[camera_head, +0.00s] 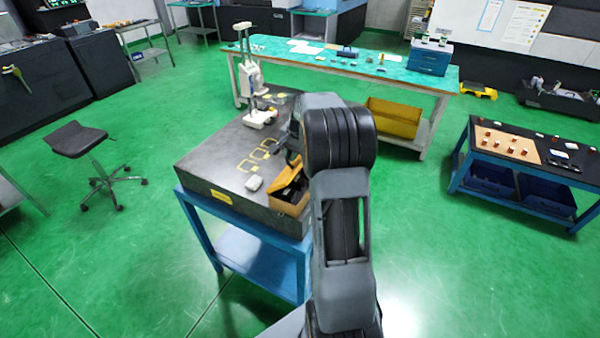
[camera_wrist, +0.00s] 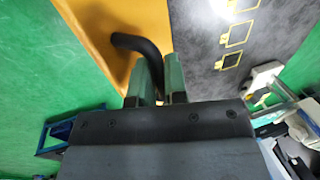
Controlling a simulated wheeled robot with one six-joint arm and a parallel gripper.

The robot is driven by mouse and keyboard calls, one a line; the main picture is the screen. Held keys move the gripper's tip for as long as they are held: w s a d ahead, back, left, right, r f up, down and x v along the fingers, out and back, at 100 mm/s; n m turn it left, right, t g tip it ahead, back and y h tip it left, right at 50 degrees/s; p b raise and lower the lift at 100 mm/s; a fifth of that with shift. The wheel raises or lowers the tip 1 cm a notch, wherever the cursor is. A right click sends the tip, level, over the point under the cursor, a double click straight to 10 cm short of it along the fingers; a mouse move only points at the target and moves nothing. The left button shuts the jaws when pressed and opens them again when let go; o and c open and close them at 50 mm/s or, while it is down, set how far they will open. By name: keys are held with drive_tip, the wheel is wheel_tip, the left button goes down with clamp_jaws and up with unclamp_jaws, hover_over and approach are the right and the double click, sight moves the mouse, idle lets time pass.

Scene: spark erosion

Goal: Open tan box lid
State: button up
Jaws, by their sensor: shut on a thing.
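The tan box (camera_head: 290,206) sits at the near right corner of the dark granite table, partly hidden by my arm. Its lid (camera_head: 262,171) appears raised and tilted, with the dark inside of the box showing. In the wrist view the tan lid (camera_wrist: 100,22) fills the upper left, with a black curved handle (camera_wrist: 134,41) on it. My gripper (camera_wrist: 160,65) has its green fingers closed around the handle's end. In the head view my arm largely hides the gripper.
The granite table (camera_head: 215,165) bears yellow outlined squares, a small whitish object (camera_head: 254,183) beside the box and a white measuring stand (camera_head: 258,95). A green-topped bench (camera_head: 330,62) stands behind. A stool (camera_head: 85,150) is at left; green floor between is free.

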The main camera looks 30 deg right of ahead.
idle(0.3)
drive_tip(key=shift+w+a+r+p, duration=0.1)
drive_tip(key=shift+w+a+p, duration=0.15)
drive_tip(key=shift+w, duration=0.2)
drive_tip(key=shift+w+a+r+p, duration=0.1)
drive_tip(key=shift+w+a+p, duration=0.15)
drive_tip(key=shift+w, duration=0.25)
drive_tip(key=shift+w+a, duration=0.1)
drive_tip(key=shift+w+a+p, duration=0.35)
drive_tip(key=shift+w+p, duration=0.05)
drive_tip(key=shift+w, duration=0.3)
drive_tip(key=shift+w+a+f+p, duration=0.15)
drive_tip(key=shift+w+a, duration=0.1)
drive_tip(key=shift+w, duration=0.15)
drive_tip(key=shift+w+a+f+p, duration=0.1)
drive_tip(key=shift+w+a+p, duration=0.1)
drive_tip(key=shift+w, duration=0.3)
